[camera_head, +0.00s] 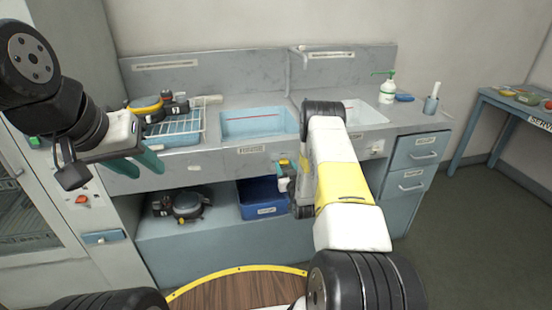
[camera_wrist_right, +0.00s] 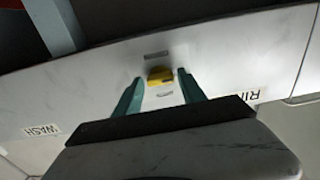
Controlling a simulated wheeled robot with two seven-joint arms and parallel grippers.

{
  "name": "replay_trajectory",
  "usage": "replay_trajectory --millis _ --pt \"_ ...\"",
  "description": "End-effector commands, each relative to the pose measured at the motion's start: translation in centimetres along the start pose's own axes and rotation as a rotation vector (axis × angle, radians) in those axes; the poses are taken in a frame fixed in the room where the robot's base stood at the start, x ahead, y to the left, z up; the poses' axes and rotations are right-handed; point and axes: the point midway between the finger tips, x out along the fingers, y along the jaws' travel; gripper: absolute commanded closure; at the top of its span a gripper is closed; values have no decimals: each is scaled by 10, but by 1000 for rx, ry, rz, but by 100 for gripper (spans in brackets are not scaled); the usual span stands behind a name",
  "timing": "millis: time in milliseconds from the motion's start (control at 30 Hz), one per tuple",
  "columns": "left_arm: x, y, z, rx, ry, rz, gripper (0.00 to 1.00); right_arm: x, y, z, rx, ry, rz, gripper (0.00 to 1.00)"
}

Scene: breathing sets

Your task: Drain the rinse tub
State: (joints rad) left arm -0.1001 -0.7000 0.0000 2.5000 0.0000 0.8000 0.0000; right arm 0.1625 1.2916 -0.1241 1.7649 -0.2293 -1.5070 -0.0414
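The counter has two sunken tubs. The left tub (camera_head: 240,124) is light blue inside, and the right tub (camera_head: 368,112) is partly hidden behind my right arm. In the right wrist view a yellow knob (camera_wrist_right: 160,77) sits on the pale front panel (camera_wrist_right: 95,90), between a WASH label (camera_wrist_right: 43,130) and a partly covered label starting RIN (camera_wrist_right: 240,97). My right gripper (camera_wrist_right: 161,80) has its teal fingers apart, one on each side of the knob; I see no clear contact. In the head view this gripper (camera_head: 284,170) is at the counter front. My left gripper (camera_head: 138,165) is open and empty at the left.
A wire rack (camera_head: 180,128) with masks and gear stands left of the tubs. A blue bin (camera_head: 258,205) and more gear (camera_head: 187,205) are on the lower shelf. A green-topped soap bottle (camera_head: 387,90) and drawers (camera_head: 412,165) are right. A side table (camera_head: 500,104) stands far right.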

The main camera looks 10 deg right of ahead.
Motion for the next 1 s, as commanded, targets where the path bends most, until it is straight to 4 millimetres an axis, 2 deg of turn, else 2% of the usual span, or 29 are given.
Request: replay_trajectory --millis 400,467,800,1000 --pt "0 0 0 0 0 0 66 -3 0 0 2 0 0 40" --pt "0 0 0 0 0 0 66 -9 0 1 2 -2 0 40" --pt "0 0 0 0 0 0 66 -64 0 1 2 -2 1 40" --pt "0 0 0 0 0 0 66 -78 0 0 2 -1 0 40"
